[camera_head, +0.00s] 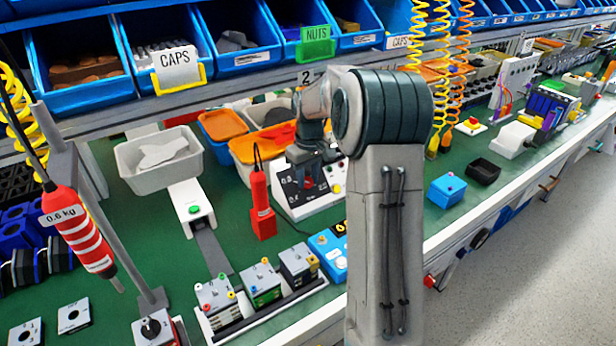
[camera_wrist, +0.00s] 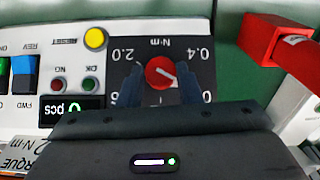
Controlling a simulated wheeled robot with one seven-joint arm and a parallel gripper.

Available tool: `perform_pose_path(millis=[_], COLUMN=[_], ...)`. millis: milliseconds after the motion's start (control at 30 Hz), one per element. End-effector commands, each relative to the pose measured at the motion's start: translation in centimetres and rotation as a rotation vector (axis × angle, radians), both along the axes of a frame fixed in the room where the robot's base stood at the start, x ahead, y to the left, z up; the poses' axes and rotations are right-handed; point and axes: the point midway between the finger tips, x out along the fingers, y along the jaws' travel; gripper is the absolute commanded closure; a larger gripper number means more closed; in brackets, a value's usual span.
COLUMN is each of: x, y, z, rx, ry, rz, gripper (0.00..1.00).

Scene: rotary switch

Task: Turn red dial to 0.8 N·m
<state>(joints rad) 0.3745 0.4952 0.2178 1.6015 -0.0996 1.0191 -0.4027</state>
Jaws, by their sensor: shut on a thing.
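The red dial (camera_wrist: 160,72) sits on a dark scale plate (camera_wrist: 150,46) marked N·m, upside down in the wrist view. 2.0 reads at the upper left and 0.4 at the upper right. Lower marks are partly hidden by my gripper. The dial's white pointer line slants to the lower right, below the 0.4 mark. My gripper (camera_wrist: 159,88) has one finger on each side of the dial and is shut on it. In the head view my gripper (camera_head: 309,170) is over the white control box (camera_head: 323,203), and the dial is mostly hidden.
On the box are a yellow button (camera_wrist: 96,39), a blue rocker switch (camera_wrist: 25,72) and a pcs display (camera_wrist: 62,108). A red tool (camera_head: 262,205) stands close to the box's left. Orange bins (camera_head: 222,124) are behind it. Several small terminal boxes (camera_head: 262,284) stand in front.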

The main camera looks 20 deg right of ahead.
Motion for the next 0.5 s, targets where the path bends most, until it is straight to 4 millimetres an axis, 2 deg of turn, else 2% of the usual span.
perform_pose_path(millis=[467,500], x=[-0.1,-0.1], y=[0.08,0.08], z=[-0.13,-0.13], rx=[-0.008,-0.008], ry=[0.003,0.003], rz=[0.01,0.01], gripper=[0.91,0.6])
